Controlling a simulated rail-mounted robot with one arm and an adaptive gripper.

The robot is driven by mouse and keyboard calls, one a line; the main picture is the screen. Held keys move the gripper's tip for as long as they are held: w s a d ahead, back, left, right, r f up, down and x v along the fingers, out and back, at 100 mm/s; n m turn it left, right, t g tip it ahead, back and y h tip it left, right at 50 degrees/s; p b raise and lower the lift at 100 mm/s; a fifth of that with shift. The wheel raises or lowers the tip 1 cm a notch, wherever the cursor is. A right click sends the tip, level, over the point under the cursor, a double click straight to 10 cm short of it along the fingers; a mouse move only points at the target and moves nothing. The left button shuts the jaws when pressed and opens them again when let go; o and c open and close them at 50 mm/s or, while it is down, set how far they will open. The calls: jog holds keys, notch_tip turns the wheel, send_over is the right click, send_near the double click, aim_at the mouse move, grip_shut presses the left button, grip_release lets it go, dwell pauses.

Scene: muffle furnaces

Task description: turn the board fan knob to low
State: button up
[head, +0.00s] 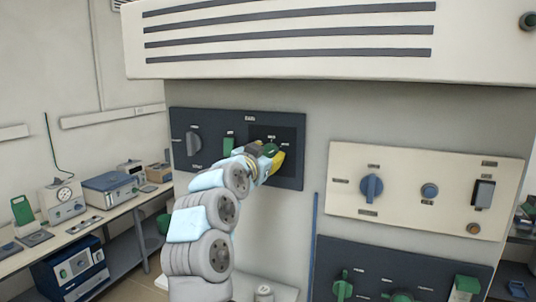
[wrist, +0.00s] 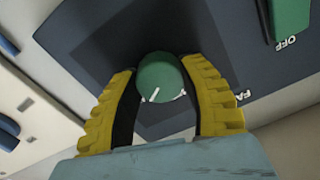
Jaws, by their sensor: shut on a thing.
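The dark board (head: 212,165) is on the furnace front at upper left. It carries a grey knob (head: 193,143), a green switch (head: 228,147) and a round green fan knob (head: 270,149) at its right end. My gripper (head: 273,160) has its yellow fingers at that green knob and partly hides it. In the wrist view, the green knob (wrist: 160,76) sits between the two yellow fingers, and my gripper (wrist: 162,72) is shut on it. A white pointer line shows on the knob's face. A label beginning "FA" is partly hidden by a finger.
A cream panel (head: 345,207) with a blue knob stands to the right. Another dark panel (head: 380,258) with green controls is below it. A vented hood (head: 290,67) overhangs above. A bench (head: 110,215) with instruments is at left.

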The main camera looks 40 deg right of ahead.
jog(key=n+p, duration=0.1)
jog(key=n, duration=0.4)
jog(key=shift+r+n, duration=0.1)
jog(key=shift+n, duration=0.3)
jog(key=n+p, duration=0.2)
jog(key=n, duration=0.1)
jog(key=shift+n, duration=0.4)
jog(key=n+p, duration=0.2)
jog(key=shift+r+n, duration=0.1)
jog(key=shift+n, duration=0.2)
jog(key=n+p, duration=0.4)
jog(key=shift+n, duration=0.3)
jog(key=shift+n+p, duration=0.9)
jog(key=shift+p, duration=0.05)
jog(key=n, duration=0.3)
jog(key=n+p, duration=0.1)
jog(key=shift+f+n, duration=0.25)
jog(key=shift+n, duration=0.45)
